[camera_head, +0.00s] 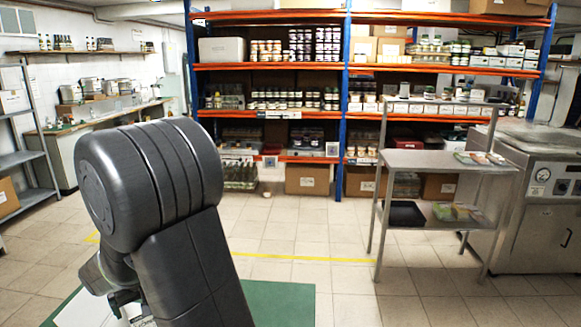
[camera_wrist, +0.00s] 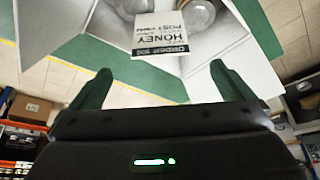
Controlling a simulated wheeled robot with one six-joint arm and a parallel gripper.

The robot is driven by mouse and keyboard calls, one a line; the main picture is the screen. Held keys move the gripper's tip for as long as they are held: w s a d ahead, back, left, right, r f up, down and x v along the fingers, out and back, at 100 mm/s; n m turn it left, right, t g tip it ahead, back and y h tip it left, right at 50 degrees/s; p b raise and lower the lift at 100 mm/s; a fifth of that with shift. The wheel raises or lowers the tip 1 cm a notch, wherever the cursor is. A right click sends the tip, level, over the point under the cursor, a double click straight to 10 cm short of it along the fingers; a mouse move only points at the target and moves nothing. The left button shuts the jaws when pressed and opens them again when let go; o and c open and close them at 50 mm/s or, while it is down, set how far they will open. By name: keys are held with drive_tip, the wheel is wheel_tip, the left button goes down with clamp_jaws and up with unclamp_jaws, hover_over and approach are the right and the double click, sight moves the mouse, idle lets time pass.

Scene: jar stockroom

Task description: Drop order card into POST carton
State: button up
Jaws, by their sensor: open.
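In the wrist view the order card (camera_wrist: 163,36) is white with a dark band. It appears upside down, with "ORDER", "HONEY" and "POST" readable. It lies beyond my fingertips, beside two round, jar-like things (camera_wrist: 195,14) cut by the top edge. My gripper (camera_wrist: 160,68) is open, its two dark green fingers apart with nothing between them. White and grey panels (camera_wrist: 60,30) spread around the card; I cannot tell whether they belong to a carton. No carton marked POST can be made out. In the head view my arm hides most of this area.
A green mat (camera_head: 285,302) lies on the tiled floor beside my arm. A yellow floor line (camera_head: 300,258) runs behind it. A steel table (camera_head: 440,161) and a steel machine (camera_head: 540,170) stand at the right. Orange shelving (camera_head: 270,67) with jars fills the back.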

drive_tip(key=v, duration=0.7)
drive_tip(key=shift+r, duration=0.2)
drive_tip(key=p+x, duration=0.2)
drive_tip(key=x, duration=0.9)
drive_tip(key=shift+w+a+r, duration=0.25)
drive_tip(key=shift+w+a, duration=0.1)
